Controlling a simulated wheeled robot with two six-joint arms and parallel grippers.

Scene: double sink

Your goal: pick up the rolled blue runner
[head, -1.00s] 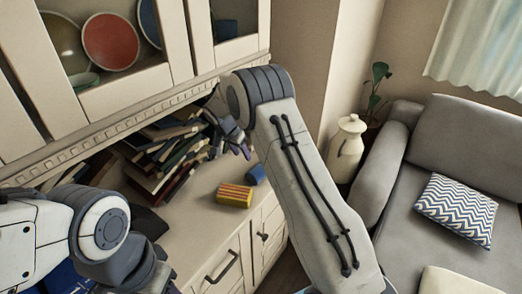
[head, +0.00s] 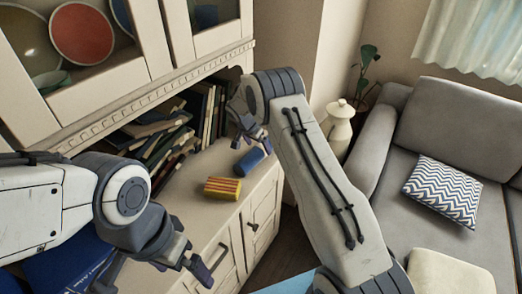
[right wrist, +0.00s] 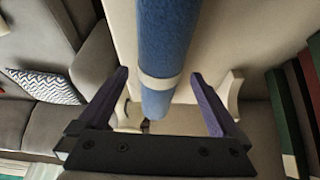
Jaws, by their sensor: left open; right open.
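The rolled blue runner (head: 250,160) lies on the cabinet's counter, near its right end, in the head view. In the right wrist view the blue roll (right wrist: 167,45) has a pale band around it. My right gripper (head: 252,138) is open just beyond and above the roll in the head view. In the right wrist view its two fingers stand apart on either side of the roll, with gaps showing. My left gripper (head: 187,264) is open and empty, low in front of the cabinet drawers.
A red-and-yellow striped block (head: 222,188) lies just left of the runner. Leaning books (head: 165,150) fill the shelf space behind. A grey sofa (head: 385,150) with a zigzag cushion (head: 445,190) stands at the right, and a cream lidded jar (head: 338,130) stands beyond the cabinet.

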